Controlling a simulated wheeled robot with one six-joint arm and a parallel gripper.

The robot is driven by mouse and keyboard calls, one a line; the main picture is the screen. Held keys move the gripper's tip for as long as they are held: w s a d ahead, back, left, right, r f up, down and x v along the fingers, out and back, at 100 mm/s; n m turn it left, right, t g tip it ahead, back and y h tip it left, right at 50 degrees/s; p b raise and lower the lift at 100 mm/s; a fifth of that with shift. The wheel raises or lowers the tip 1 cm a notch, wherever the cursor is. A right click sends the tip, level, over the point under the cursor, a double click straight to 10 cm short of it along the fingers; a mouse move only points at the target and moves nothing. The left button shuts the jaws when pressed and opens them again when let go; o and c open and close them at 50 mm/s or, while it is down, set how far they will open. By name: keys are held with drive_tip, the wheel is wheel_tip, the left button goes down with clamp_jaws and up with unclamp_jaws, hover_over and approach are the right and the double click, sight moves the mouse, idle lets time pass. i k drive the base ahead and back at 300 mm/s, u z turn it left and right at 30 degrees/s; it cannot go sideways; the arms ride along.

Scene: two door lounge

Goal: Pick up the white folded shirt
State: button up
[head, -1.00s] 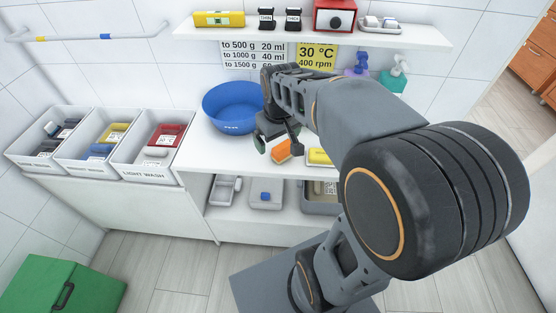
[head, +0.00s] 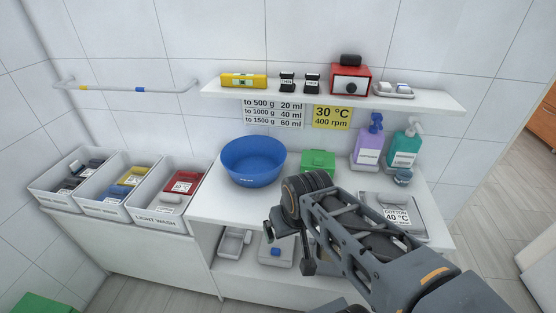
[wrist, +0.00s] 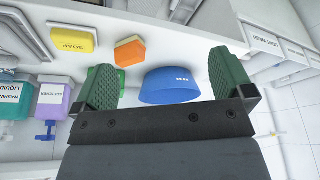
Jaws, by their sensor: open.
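A small pale folded cloth, possibly the white shirt (head: 171,198), lies at the front of the light wash bin (head: 150,221). A red folded cloth (head: 186,177) and a white label card lie behind it. My gripper (head: 291,245) is open and empty, in front of the counter and to the right of that bin. In the wrist view my gripper's green fingers (wrist: 165,68) stand wide apart with nothing between them. The pale cloth cannot be made out in the wrist view.
A blue basin (head: 253,162) and a green box (head: 318,161) stand on the counter. The wrist view shows a yellow soap block (wrist: 73,38) and an orange sponge (wrist: 130,51). Two other bins stand left of the light wash bin. A shelf (head: 430,101) hangs above.

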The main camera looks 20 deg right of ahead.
sight(401, 210)
drive_tip(key=z, duration=0.8)
drive_tip(key=k, duration=0.45)
drive_tip(key=z, duration=0.65)
drive_tip(key=i, duration=0.5)
drive_tip(key=u, duration=3.05)
drive_tip(key=k, duration=0.45)
drive_tip(key=z, duration=1.25)
